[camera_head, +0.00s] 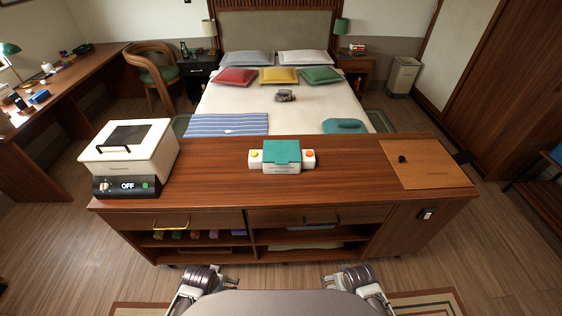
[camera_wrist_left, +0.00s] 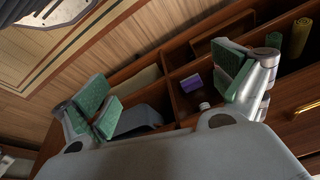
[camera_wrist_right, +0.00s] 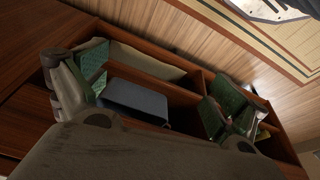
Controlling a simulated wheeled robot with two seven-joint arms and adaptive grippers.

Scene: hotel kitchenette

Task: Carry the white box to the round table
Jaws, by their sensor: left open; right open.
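A small white box (camera_head: 281,168) with a teal lid stands upright near the middle of the wooden counter. It has white blocks on both sides, one with a yellow top and one with an orange top. My left gripper (camera_head: 221,277) is in front of the counter, below its top, open and empty. Its green-padded fingers show in the left wrist view (camera_wrist_left: 168,92). My right gripper (camera_head: 345,280) is also low before the counter, open and empty; its spread fingers show in the right wrist view (camera_wrist_right: 155,92). Both are apart from the box. No round table is in view.
A white appliance (camera_head: 133,148) marked OFF stands on the counter's left end, and a brown board (camera_head: 425,163) lies on its right. The counter (camera_head: 220,160) is bare on both sides of the box. Shelves beneath hold several items. A bed (camera_head: 300,97) is behind.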

